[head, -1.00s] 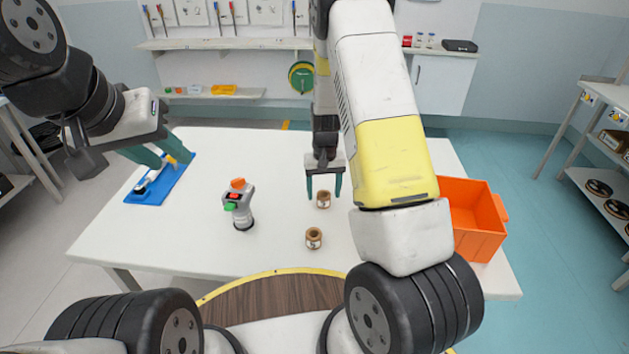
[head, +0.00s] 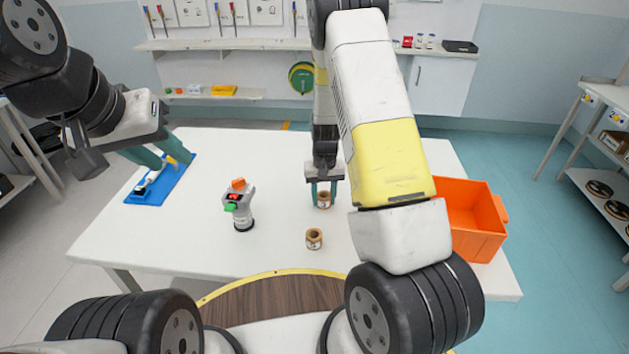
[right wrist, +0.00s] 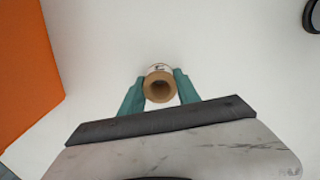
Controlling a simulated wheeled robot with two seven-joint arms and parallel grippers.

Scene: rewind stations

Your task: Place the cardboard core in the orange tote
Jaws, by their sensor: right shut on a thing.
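A cardboard core (head: 324,200), a small brown hollow cylinder with a pale label, stands on the white table. My right gripper (head: 324,198) is shut on it, with one teal finger on each side. In the right wrist view the core (right wrist: 160,86) sits between the two fingers with its open end facing the camera. A second, similar core (head: 314,238) stands nearer on the table, apart from the gripper. The orange tote (head: 474,215) stands at the table's right side, partly hidden by my right arm; its wall shows in the right wrist view (right wrist: 25,75). My left gripper (head: 170,157) is over the blue mat.
The table between the device and the mat is clear.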

